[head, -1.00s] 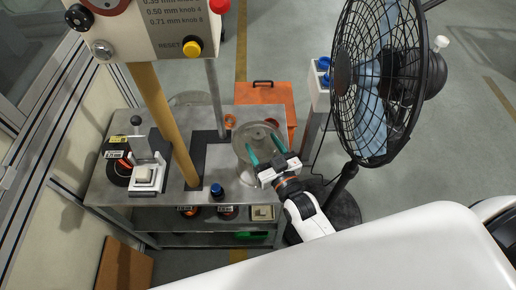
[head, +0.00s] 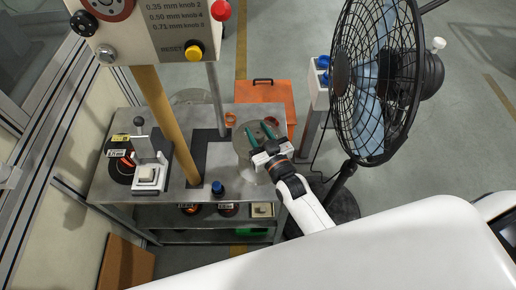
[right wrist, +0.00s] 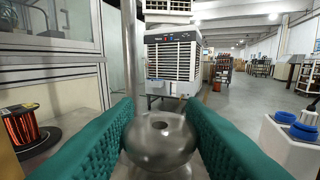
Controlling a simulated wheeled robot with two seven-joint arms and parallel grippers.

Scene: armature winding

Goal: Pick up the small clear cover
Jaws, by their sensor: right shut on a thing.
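The small clear cover (head: 243,147) looks like a greyish see-through dome at the right end of the metal bench. In the right wrist view its rounded top with a small hole (right wrist: 160,140) sits between the two green fingers. My right gripper (head: 259,133) reaches in from the front right and is shut on the cover, one finger on each side; it also shows in the right wrist view (right wrist: 160,115). Part of the cover is hidden by the gripper, and I cannot tell whether it is clear of the bench. My left gripper is not in view.
The metal bench (head: 202,165) holds a white lever press (head: 149,176), a blue-topped knob (head: 218,188) and a yellow post (head: 168,120). An orange case (head: 277,92) stands behind. A black fan (head: 375,80) stands close on the right. A control panel (head: 150,30) hangs above.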

